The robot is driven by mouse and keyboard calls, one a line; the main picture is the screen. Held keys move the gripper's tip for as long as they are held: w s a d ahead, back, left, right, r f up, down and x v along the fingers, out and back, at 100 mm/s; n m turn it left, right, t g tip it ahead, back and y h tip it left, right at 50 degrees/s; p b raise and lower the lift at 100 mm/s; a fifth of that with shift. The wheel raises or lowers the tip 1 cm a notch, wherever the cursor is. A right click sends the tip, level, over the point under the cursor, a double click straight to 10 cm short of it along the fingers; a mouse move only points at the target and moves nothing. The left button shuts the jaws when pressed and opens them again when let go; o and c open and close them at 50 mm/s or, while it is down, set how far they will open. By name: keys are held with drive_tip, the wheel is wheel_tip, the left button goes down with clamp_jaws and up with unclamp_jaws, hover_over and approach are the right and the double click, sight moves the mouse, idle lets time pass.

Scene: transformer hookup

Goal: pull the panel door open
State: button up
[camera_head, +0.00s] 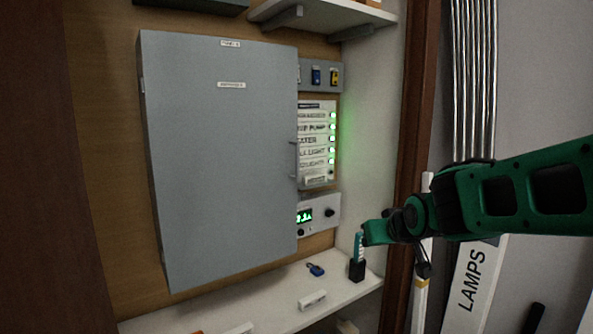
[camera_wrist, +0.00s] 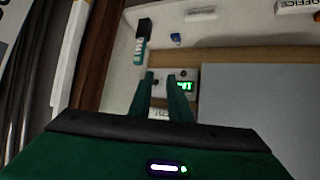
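The panel door (camera_head: 220,160) is a large flat grey door on the wooden back wall, with small labels near its top. It looks shut. A small handle (camera_head: 293,158) stands at its right edge. My gripper (camera_head: 367,238) is to the right of and below the handle, well apart from it, in front of the right side wall. In the wrist view my gripper (camera_wrist: 161,79) shows two green fingers with a gap between them and nothing held.
A blue padlock (camera_head: 316,269) and a white block (camera_head: 313,300) lie on the shelf. A lit display box (camera_head: 318,213) and labelled switch strip (camera_head: 317,143) are right of the door.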

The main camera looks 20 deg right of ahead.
drive_tip(key=w+a+r+n+t+y, duration=0.2)
drive_tip(key=w+a+r+t, duration=0.2)
drive_tip(key=w+a+r, duration=0.25)
drive_tip(key=t+y, duration=0.2)
drive_tip(key=t, duration=0.1)
approach(298, 167)
drive_tip(key=shift+n, duration=0.4)
drive_tip(key=w, duration=0.3)
drive_tip(key=w+a, duration=0.1)
drive_tip(key=w, duration=0.6)
drive_tip(key=shift+w+a+f, duration=0.15)
drive_tip(key=shift+w+a, duration=0.05)
drive_tip(key=shift+w, duration=0.1)
clamp_jaws()
